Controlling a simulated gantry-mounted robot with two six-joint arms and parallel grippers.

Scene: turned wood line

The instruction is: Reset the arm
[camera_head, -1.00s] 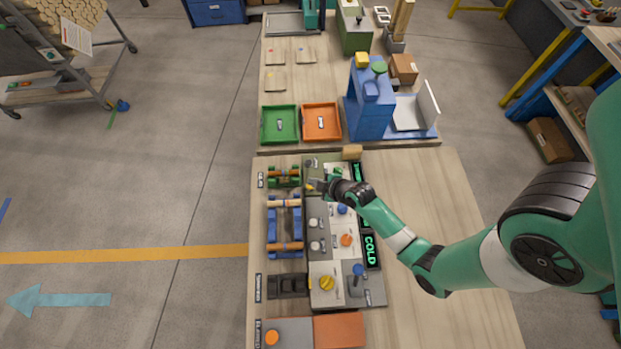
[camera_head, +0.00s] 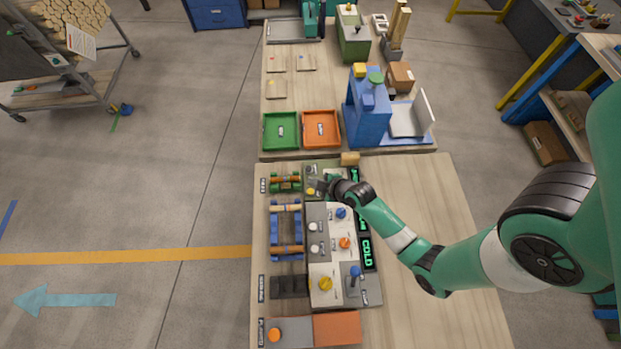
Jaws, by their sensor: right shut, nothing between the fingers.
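My right arm comes in from the right side of the head view. Its gripper (camera_head: 327,182) is over the far end of the control panel (camera_head: 327,214), close to a small yellow knob (camera_head: 311,191) on the green section. The gripper is shut with nothing in it; its fingertips are small in this view, and I cannot tell whether they touch the panel. My left gripper and arm do not show.
The panel carries a yellow knob (camera_head: 325,283), a blue-topped lever (camera_head: 355,272) and a "COLD" display (camera_head: 367,252). Left of it is a blue rack (camera_head: 272,232) with wooden spindles. Behind stand a green tray (camera_head: 265,131), an orange tray (camera_head: 321,112) and a blue machine (camera_head: 368,115). The table's right part is clear.

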